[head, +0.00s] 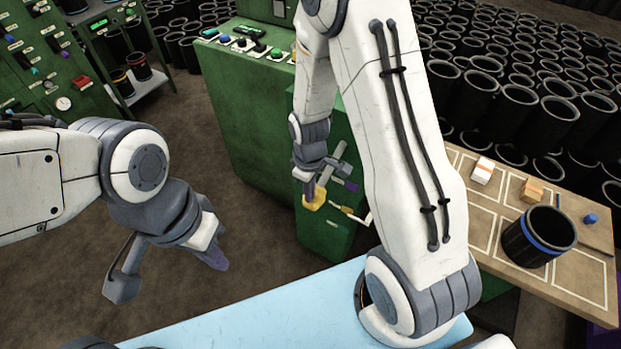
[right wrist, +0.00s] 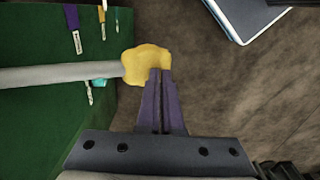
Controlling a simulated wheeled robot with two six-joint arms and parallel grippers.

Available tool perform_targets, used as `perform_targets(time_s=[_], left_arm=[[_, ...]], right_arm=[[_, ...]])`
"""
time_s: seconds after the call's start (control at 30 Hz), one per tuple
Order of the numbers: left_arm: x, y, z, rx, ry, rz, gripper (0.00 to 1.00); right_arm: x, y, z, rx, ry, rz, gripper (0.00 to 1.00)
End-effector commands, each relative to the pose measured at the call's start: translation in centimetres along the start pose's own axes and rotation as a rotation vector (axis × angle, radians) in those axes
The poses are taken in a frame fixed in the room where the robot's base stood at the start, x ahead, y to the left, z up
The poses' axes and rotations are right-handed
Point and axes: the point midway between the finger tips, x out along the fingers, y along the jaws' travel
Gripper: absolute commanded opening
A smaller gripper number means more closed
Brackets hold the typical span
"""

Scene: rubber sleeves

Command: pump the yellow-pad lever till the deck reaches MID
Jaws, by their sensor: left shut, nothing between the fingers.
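The yellow pad (head: 315,201) is at the end of a lever low beside the green cabinet (head: 335,235). In the right wrist view the yellow pad (right wrist: 146,64) sits on a grey lever bar (right wrist: 60,74). My right gripper (head: 309,190) is shut; its purple fingertips (right wrist: 160,75) are together at the pad's edge and seem to touch it. My left gripper (head: 216,259) is shut and empty, well left of the lever. A light blue flat surface (head: 270,310) lies in front, possibly the deck. I cannot make out a MID mark.
Smaller purple (right wrist: 72,16) and orange (right wrist: 101,12) handles are near the lever on the green face. A board (head: 480,222) at right holds a black sleeve with a blue band (head: 538,237) and small blocks. Many black sleeves stand behind. Brown floor at left is clear.

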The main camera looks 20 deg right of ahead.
Motion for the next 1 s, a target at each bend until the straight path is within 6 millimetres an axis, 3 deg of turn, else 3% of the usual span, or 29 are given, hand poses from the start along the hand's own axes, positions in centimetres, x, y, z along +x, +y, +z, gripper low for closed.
perform_targets(time_s=[0.03,0.3,1.0], left_arm=[[0.8,-0.1,0.0,0.000,0.000,0.000,0.00],[1.9,-0.1,0.1,0.000,0.000,0.000,0.00],[2.3,-0.2,0.1,0.000,0.000,0.000,0.00]], right_arm=[[1.1,0.0,0.1,0.001,-0.003,-0.002,0.00],[3.2,0.6,0.1,0.001,-0.002,-0.002,0.00],[4.0,0.8,0.1,0.000,-0.001,-0.001,0.00]])
